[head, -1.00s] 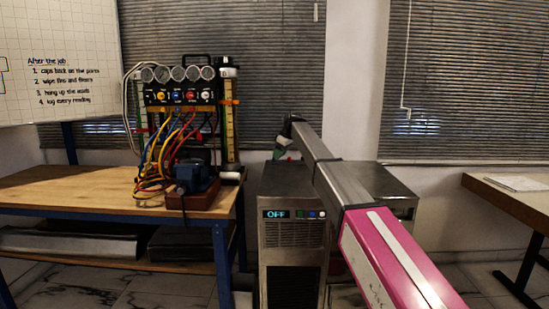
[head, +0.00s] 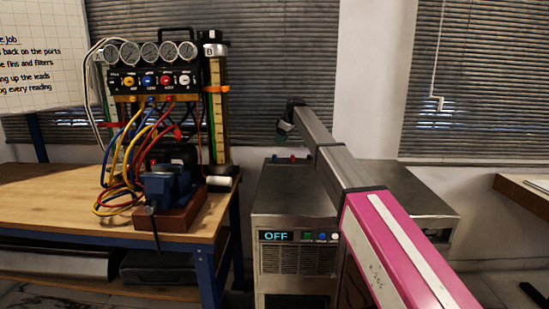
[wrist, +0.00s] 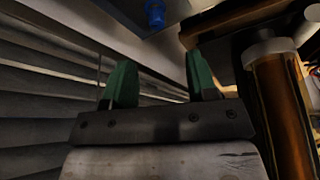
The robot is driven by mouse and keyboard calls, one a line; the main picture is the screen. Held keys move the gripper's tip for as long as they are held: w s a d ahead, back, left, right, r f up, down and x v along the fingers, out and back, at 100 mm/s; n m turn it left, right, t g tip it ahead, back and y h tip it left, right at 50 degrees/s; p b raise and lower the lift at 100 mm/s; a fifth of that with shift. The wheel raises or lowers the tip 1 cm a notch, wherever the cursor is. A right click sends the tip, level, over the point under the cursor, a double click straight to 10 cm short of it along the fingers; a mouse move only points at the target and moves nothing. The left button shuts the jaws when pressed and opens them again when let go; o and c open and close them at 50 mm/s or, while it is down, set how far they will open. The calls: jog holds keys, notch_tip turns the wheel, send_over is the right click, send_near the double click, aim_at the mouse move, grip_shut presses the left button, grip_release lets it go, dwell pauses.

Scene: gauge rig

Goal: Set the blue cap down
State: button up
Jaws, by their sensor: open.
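The blue cap (wrist: 154,14) stands on a grey surface at the top of the wrist view, beyond my fingertips and apart from them. In the head view a small blue thing (head: 275,158), which looks like the same cap, is on the back of the metal cabinet's top. My gripper (wrist: 158,60) has two green fingers spread apart with nothing between them. In the head view my gripper (head: 284,128) is small and dark, above the back of the cabinet.
A red cap (head: 293,158) is beside the blue one on the metal cabinet (head: 295,195), whose display reads OFF. The gauge rig (head: 152,82) with hoses and a tall amber column (head: 217,115) stands on the wooden bench to the left. Window blinds are close behind my gripper.

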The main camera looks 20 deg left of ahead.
aim_at(274, 157)
jog(key=x, duration=0.9)
jog(key=shift+w+a+f, duration=0.15)
jog(key=shift+w+f, duration=0.1)
jog(key=shift+f, duration=0.1)
grip_shut()
